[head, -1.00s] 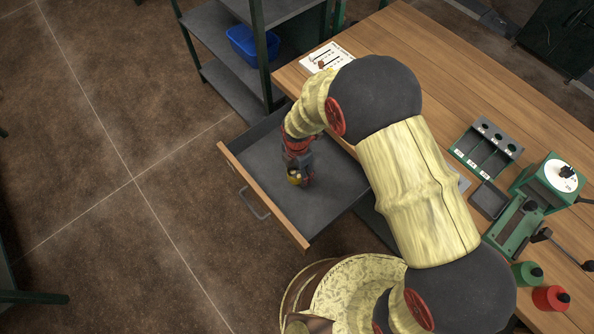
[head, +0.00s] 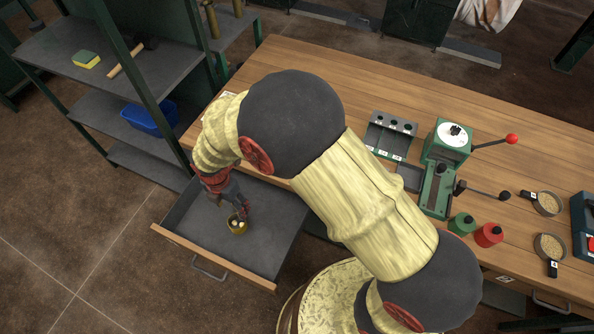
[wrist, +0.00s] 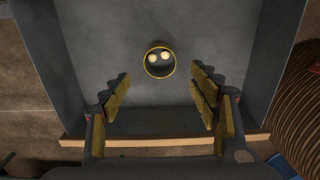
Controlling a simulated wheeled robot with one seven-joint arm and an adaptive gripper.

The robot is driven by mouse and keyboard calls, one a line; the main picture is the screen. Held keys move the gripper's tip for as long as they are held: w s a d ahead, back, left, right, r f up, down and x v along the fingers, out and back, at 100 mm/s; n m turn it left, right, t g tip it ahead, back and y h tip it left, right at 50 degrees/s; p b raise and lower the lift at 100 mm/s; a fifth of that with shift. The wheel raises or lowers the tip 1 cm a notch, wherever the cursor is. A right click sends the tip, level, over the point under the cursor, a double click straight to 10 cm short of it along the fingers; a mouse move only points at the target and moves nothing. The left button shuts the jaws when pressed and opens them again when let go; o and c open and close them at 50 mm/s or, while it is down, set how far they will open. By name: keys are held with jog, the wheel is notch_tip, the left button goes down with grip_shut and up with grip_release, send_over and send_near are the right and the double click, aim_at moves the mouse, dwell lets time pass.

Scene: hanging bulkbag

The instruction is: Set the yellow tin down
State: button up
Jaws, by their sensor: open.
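The yellow tin (head: 237,229) stands upright on the grey floor of the open drawer (head: 265,256). In the wrist view the tin (wrist: 160,71) shows from above as a yellow ring with two pale round things inside. My gripper (head: 242,211) is over the drawer, just behind the tin in the head view. In the wrist view my gripper (wrist: 158,80) has its fingers spread wide, with nothing between the pads. The tin sits just past the fingertips, apart from both. The exact height gap is hard to tell.
The drawer's wooden front (head: 212,258) and grey walls surround the tin, with bare floor around it. The wooden bench (head: 400,75) holds a green press (head: 440,175), a grey rack (head: 390,135) and red and green bottles. A shelf with a blue bin (head: 150,118) stands left.

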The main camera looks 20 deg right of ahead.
jog(key=d+r+m+t, duration=0.1)
jog(key=d+r+m, duration=0.55)
jog(key=r, duration=0.55)
jog(key=d+r+m+t, duration=0.2)
jog(key=d+r+m, duration=0.5)
jog(key=r, duration=0.5)
jog(key=s+d+r+m+t, duration=0.2)
jog(key=s+d+r+m, duration=0.8)
jog(key=s+d+m, duration=0.3)
jog(key=shift+s+r+m+t, duration=0.35)
jog(key=shift+s+m, duration=0.3)
jog(key=shift+s, duration=0.35)
